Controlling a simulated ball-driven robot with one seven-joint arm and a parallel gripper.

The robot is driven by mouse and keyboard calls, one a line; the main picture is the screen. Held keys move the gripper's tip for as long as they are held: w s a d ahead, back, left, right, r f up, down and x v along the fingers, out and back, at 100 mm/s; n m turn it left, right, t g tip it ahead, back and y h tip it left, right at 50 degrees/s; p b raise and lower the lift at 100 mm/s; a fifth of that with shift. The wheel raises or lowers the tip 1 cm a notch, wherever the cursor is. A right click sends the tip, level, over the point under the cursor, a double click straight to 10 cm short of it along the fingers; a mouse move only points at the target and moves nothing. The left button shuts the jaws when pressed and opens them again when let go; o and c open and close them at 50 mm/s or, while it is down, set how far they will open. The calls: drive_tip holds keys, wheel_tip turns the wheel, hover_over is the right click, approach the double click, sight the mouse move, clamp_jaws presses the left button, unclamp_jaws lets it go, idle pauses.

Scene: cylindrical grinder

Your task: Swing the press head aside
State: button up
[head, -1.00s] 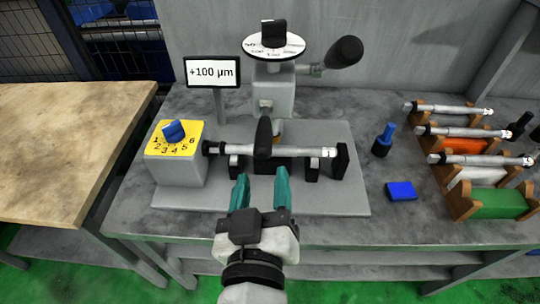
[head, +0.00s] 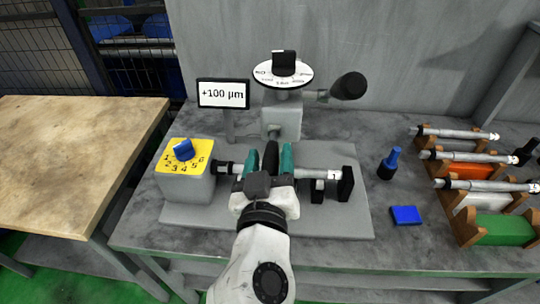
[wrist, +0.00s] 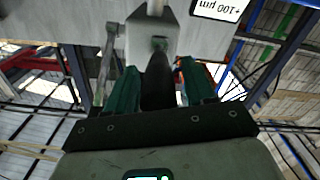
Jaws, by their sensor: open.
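The press head (head: 281,117) is a grey block on the machine at the back of the bench, with a round white dial and black knob (head: 284,64) on top. A black upright handle (head: 271,158) stands in front of it, over the shaft. My gripper (head: 268,155) is open, with one teal finger on each side of this handle. The handle also shows between the fingers in the wrist view (wrist: 157,82); I cannot tell whether they touch it. A lever with a black ball (head: 349,86) sticks out right of the head. My gripper hides the middle of the shaft (head: 318,174).
A yellow-topped selector box (head: 186,157) with a blue knob stands left of the shaft, and a "+100 µm" display (head: 223,94) behind it. At right are a blue-capped bottle (head: 390,163), a blue block (head: 406,215) and racked shafts (head: 470,156).

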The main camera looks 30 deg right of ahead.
clamp_jaws()
idle(0.6)
